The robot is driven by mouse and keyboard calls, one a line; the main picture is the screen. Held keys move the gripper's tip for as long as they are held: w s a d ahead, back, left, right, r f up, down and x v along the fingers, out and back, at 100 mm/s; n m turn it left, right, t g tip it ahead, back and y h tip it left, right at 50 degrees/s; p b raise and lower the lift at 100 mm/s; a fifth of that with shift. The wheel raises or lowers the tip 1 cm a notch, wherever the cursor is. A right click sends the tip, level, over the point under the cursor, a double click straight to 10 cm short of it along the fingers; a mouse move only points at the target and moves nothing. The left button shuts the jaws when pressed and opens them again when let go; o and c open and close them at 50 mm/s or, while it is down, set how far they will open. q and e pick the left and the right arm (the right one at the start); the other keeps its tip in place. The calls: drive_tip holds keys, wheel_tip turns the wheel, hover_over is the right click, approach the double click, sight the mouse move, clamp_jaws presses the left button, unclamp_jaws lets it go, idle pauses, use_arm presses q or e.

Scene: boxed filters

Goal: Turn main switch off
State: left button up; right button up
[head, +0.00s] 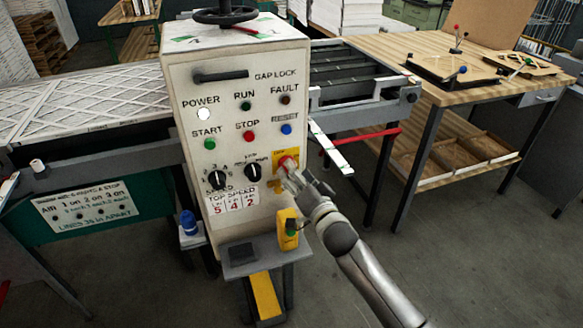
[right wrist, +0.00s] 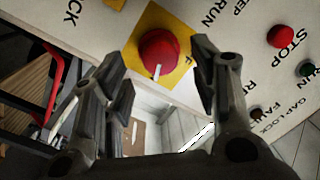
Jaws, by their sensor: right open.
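The main switch (head: 286,163) is a red rotary knob on a yellow plate at the lower right of the control panel. In the right wrist view the red knob (right wrist: 158,50) shows a pale pointer mark on its face. My right gripper (head: 292,174) is at the knob in the head view and partly covers it and its plate. In the right wrist view its fingers (right wrist: 160,75) are spread, with the knob between and beyond the tips. I cannot tell whether a finger touches it. The white POWER lamp (head: 204,114) looks lit. My left gripper is not in view.
The control box (head: 255,90) also carries a green START button (head: 209,143), a red STOP button (head: 249,136) and two black dials. A wooden workbench (head: 440,55) stands at the right. Open floor lies at the lower right.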

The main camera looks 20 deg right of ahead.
drive_tip(key=shift+w+a, duration=0.2)
drive_tip(key=shift+w, duration=1.25)
drive_tip(key=c, duration=1)
